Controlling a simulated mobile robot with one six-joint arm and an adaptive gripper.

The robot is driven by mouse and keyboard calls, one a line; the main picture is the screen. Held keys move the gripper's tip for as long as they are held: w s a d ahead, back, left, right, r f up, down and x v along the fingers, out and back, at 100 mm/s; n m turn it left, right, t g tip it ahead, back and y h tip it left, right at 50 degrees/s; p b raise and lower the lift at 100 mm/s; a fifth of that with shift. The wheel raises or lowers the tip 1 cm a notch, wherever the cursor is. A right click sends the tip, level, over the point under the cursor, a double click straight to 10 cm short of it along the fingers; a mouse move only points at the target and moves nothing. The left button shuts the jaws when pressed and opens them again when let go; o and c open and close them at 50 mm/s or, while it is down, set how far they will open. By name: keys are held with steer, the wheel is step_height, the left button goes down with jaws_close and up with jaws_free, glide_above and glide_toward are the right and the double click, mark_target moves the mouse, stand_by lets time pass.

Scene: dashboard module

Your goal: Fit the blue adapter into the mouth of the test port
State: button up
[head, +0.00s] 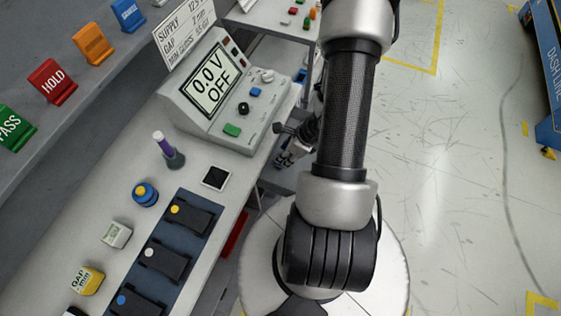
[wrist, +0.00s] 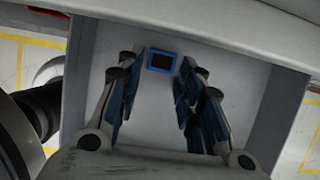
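In the wrist view the two dark fingers with blue pads of my gripper (wrist: 164,62) stand apart with a clear gap and nothing seen held. In the head view my gripper (head: 287,152) is small and dark beside the bench's right edge, partly behind my arm. A round blue piece with a yellow top (head: 145,194) stands on the bench; I cannot tell whether it is the adapter.
A supply unit (head: 226,91) reading 0.0 V OFF stands on the bench. In the wrist view a bench edge (wrist: 200,20) overhangs; walls flank the panel.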

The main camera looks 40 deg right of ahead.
steer(key=x, duration=0.2)
steer(key=b+x, duration=0.1)
steer(key=x, duration=0.2)
steer(key=shift+w, duration=0.4)
steer(key=shift+r, duration=0.1)
steer(key=c, duration=0.7)
